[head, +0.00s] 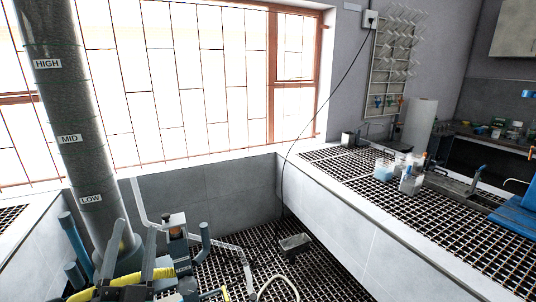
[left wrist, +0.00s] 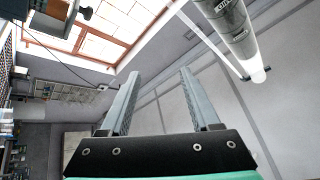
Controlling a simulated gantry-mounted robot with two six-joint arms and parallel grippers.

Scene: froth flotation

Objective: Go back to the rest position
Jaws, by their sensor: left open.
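My left gripper (head: 131,240) is low at the left of the head view, its two grey fingers pointing up in front of the base of the tall grey column (head: 62,120). In the left wrist view the fingers of my left gripper (left wrist: 160,73) stand wide apart with nothing between them. The column, with labels HIGH, MID and LOW, also shows in that view (left wrist: 232,30), beyond the fingers at upper right. My right gripper is in neither view.
Blue-grey pipes (head: 74,240) and a yellow hose (head: 162,275) crowd the column's base. On the right bench (head: 350,225) stand bottles (head: 411,181) and a blue object (head: 515,218). A drying rack (head: 393,65) hangs on the wall.

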